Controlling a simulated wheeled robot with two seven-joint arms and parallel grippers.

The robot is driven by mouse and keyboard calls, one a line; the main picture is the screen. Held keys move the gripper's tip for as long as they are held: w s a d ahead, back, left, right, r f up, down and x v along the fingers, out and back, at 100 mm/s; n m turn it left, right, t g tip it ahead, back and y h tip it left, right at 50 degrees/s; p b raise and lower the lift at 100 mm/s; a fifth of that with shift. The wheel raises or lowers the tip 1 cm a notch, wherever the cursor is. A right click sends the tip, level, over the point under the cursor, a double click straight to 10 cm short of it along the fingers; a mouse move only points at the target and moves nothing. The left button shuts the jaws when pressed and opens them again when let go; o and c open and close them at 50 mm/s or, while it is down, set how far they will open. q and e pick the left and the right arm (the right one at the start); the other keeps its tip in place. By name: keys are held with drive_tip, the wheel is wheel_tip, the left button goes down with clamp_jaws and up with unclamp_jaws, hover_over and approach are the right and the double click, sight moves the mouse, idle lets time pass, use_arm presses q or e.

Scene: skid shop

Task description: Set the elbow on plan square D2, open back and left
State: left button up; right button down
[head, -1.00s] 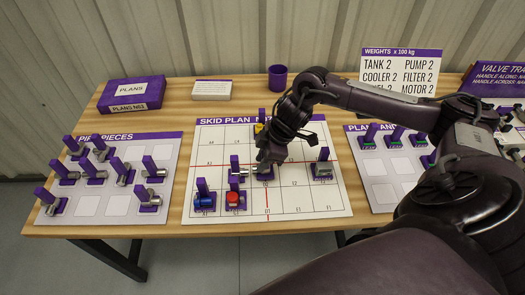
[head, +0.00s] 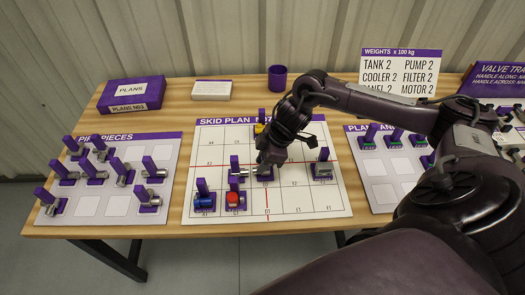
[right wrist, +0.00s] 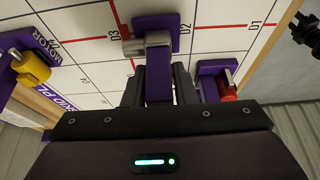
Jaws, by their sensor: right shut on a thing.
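My right gripper (head: 264,163) is shut on the upright purple handle of the grey elbow, over the middle of the skid plan (head: 300,198). The elbow's purple base (head: 265,177) shows just behind the D1 label and appears to be on the board. In the right wrist view, my right gripper (right wrist: 155,92) clasps the handle, and the grey elbow (right wrist: 148,44) lies beside the D2 label. One elbow end points left in that view, toward the D3 side; the other end is hidden by the handle. My left gripper is not in view.
Close left of the elbow stands a grey piece (head: 237,172); a red-topped piece (head: 235,198) and a blue one (head: 203,199) are in front. A yellow piece (head: 259,128) stands behind, a grey one (head: 322,168) to the right. The board's front right is clear.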

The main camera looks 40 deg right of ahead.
drive_tip(key=shift+f, duration=0.3)
drive_tip(key=c, duration=1.1)
unclamp_jaws()
drive_tip(key=shift+r, duration=0.2)
drive_tip(key=shift+r+p, duration=0.4)
drive_tip(key=shift+p, duration=0.25)
wheel_tip(320, 180, up, 7)
drive_tip(key=p, duration=0.7)
drive_tip(key=shift+p, duration=0.3)
